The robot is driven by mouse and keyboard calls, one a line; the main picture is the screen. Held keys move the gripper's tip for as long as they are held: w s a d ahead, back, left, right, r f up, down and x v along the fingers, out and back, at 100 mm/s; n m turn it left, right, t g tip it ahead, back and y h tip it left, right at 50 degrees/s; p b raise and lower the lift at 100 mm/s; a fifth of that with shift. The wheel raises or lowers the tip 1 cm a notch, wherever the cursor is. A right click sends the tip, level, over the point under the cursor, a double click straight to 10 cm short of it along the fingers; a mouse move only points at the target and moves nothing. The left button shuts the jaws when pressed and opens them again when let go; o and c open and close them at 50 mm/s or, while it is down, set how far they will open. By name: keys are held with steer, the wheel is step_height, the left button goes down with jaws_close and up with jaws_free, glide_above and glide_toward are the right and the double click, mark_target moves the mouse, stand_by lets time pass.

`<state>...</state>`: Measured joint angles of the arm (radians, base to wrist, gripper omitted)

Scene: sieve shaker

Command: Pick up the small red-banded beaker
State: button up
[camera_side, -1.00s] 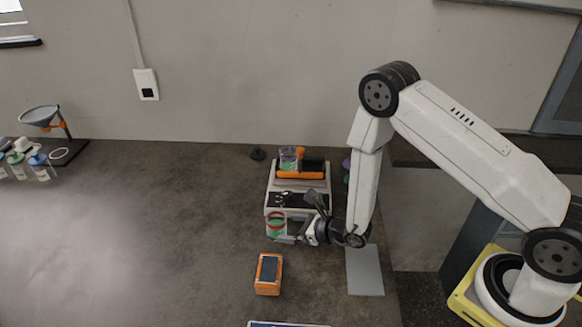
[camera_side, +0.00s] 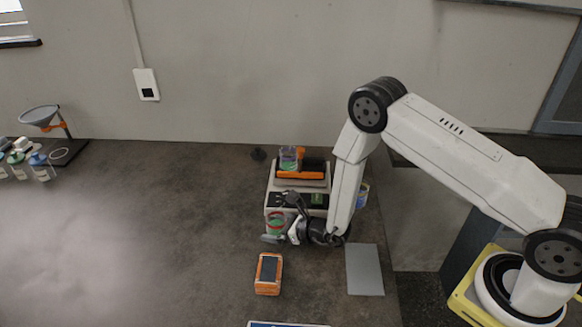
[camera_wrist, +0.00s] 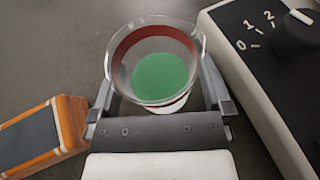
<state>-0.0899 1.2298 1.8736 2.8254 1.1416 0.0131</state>
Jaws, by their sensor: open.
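The small red-banded beaker (camera_wrist: 128,44) is clear, with a dark red band and green contents, in the wrist view. In the side view the beaker (camera_side: 276,224) stands in front of the sieve shaker, partly covered by my gripper. My gripper (camera_wrist: 158,88) is open, with one finger on each side of the beaker's near part. I cannot tell whether the fingers touch the glass. In the side view my gripper (camera_side: 281,220) is low, at the beaker's height.
The sieve shaker (camera_side: 313,185) stands right behind the beaker; its dial panel (camera_wrist: 280,45) is close on the right. Another beaker with green contents (camera_side: 289,160) is on top. An orange box (camera_side: 268,274) lies in front. A grey mat (camera_side: 364,270) is at right.

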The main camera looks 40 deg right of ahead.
mark_target(285, 220)
steer(key=shift+c, duration=0.2)
steer(key=c, duration=1.2)
steer(key=shift+r, duration=0.25)
steer(key=shift+r, duration=1.4)
steer(key=shift+s+d+r, duration=0.35)
steer(key=shift+s+r, duration=1.25)
steer(key=shift+s, duration=0.65)
steer(key=shift+s+d+r, duration=0.35)
steer(key=shift+s+r, duration=1.3)
steer(key=shift+s, duration=0.65)
steer(key=shift+s+d+r, duration=0.35)
steer(key=shift+s+r, duration=1.25)
steer(key=shift+s, duration=0.65)
steer(key=shift+s, duration=0.1)
